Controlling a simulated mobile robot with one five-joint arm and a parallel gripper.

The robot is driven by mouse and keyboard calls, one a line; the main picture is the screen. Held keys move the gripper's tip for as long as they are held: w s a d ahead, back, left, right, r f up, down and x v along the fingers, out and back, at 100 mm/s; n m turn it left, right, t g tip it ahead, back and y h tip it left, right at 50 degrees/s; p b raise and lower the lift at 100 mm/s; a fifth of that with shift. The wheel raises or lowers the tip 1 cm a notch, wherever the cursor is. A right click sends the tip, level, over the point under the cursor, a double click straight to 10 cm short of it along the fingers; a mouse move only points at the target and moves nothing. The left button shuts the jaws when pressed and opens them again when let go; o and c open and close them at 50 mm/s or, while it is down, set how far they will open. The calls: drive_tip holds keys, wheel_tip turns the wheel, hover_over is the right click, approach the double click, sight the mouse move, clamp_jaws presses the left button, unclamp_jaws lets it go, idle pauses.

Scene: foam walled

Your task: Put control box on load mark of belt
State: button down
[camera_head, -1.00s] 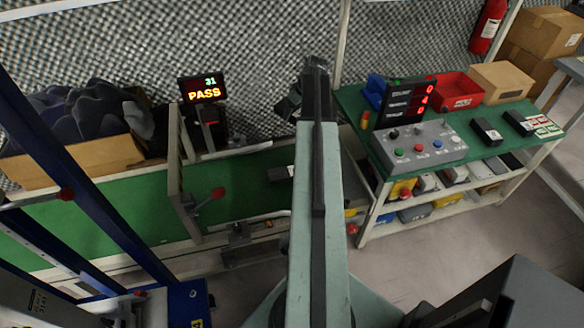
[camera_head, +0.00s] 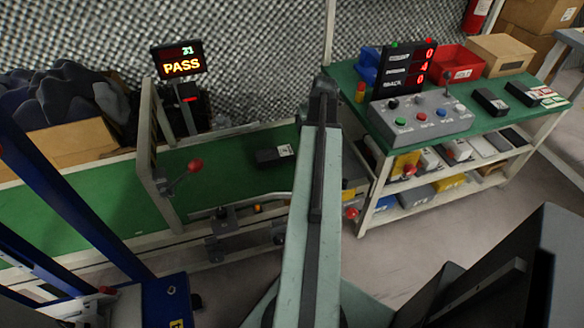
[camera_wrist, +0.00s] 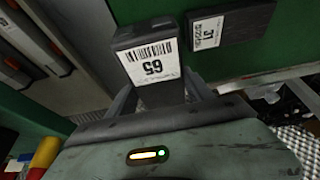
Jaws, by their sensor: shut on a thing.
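In the wrist view my gripper (camera_wrist: 160,98) is shut on a black box (camera_wrist: 143,35) with a white label reading 65. In the head view that box (camera_head: 268,156) lies on the belt (camera_head: 225,160), left of my arm. My gripper's fingers and the held box are hidden behind my arm in the head view. I cannot make out a load mark.
A frame with a red-knobbed lever (camera_head: 195,166) stands over the belt. A display (camera_head: 178,60) behind it reads 31 PASS. The green-topped table (camera_head: 470,130) at right carries a grey button panel (camera_head: 420,118), a red bin (camera_head: 458,66) and several black boxes.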

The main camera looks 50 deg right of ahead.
wheel_tip(320, 180, down, 10)
drive_tip(key=b, duration=1)
drive_tip(key=shift+f, duration=0.2)
drive_tip(key=shift+r, duration=0.25)
drive_tip(key=shift+f, duration=0.2)
drive_tip(key=shift+c, duration=2)
unclamp_jaws()
drive_tip(key=p+v, duration=1)
drive_tip(key=v, duration=0.1)
drive_tip(key=shift+d+r+p, duration=0.1)
drive_tip(key=shift+r+p, duration=0.3)
drive_tip(key=shift+s+r+p, duration=0.2)
drive_tip(key=shift+r+p, duration=0.2)
